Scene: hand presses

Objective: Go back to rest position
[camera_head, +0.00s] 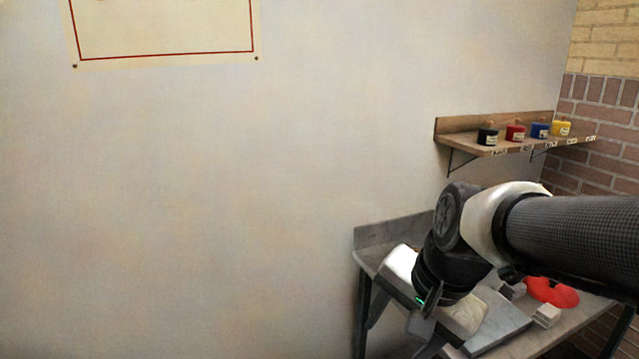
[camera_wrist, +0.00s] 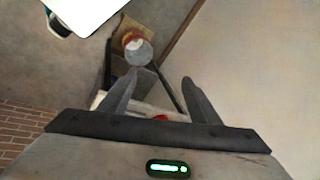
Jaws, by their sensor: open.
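My gripper (camera_wrist: 160,76) is open in the wrist view, its two dark fingers spread apart with nothing held between the tips. A round red and grey item (camera_wrist: 137,45) shows beyond the left fingertip. In the head view my arm reaches in from the right, with its wrist bent down over a grey metal table (camera_head: 380,236). The arm covers much of the tabletop, and I cannot clearly make out the fingers there.
A red disc-like object (camera_head: 552,291) and a small pale block (camera_head: 546,315) are on the table, right of my wrist. A wooden wall shelf (camera_head: 470,124) holds black, red, blue and yellow pots. The plain wall at left is clear, with a red-bordered sign (camera_head: 165,56) above.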

